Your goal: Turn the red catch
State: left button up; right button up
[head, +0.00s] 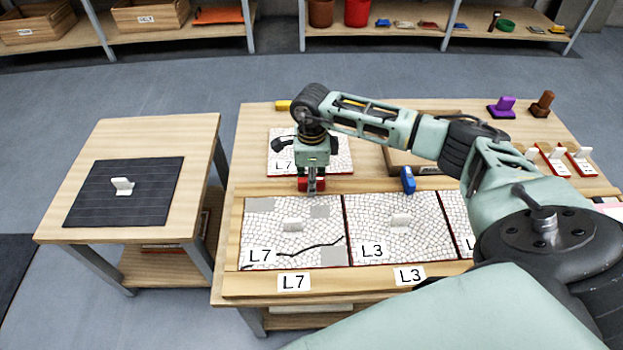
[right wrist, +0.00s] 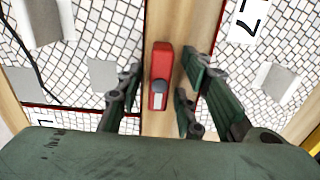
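The red catch (head: 305,184) sits on the wooden frame rail above the front L7 panel. In the right wrist view the red catch (right wrist: 161,60) is a narrow upright block with a grey round knob and a white mark, lying along the wooden strip. My right gripper (head: 312,183) points down over it. In the right wrist view my right gripper (right wrist: 160,82) is open, with its dark green fingers on both sides of the catch and visible gaps between. The front L7 panel (head: 275,225) has grey patches, a dark crack and a white handle. My left gripper is out of view.
A blue catch (head: 408,180) is on the same rail further right, above the L3 panel (head: 385,245). Another L7 panel (head: 340,160) lies behind the rail. A side table at left holds a dark mat (head: 85,205) with a white handle piece (head: 122,186).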

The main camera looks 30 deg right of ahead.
notch_tip(320, 180, up, 12)
dwell(0.7)
dwell(0.4)
